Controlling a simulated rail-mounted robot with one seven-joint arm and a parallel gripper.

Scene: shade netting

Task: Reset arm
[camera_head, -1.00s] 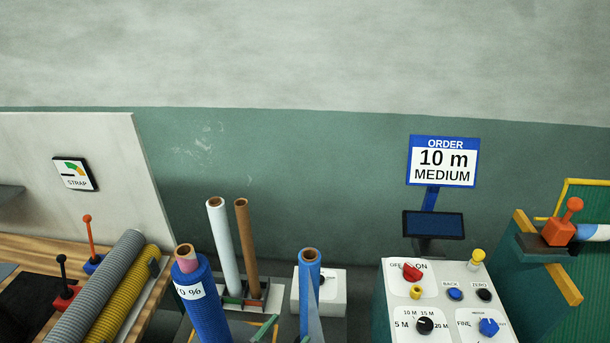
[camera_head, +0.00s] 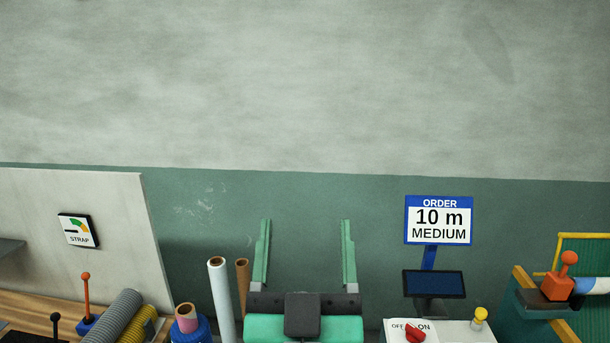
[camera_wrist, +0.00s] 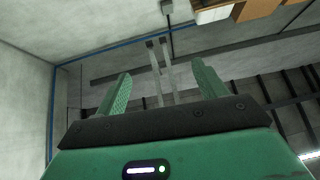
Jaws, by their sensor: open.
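My gripper (camera_head: 305,254) stands in the lower middle of the head view, in front of the green wall. Its two green fingers point up and are wide apart, with nothing between them. In the wrist view my gripper (camera_wrist: 161,93) is also open and empty, with the room's walls and ceiling beyond the fingers. The gripper is clear of the rolls and of the control panel.
To the right are the order sign (camera_head: 438,220), a dark screen (camera_head: 433,284) and the control panel (camera_head: 468,333).

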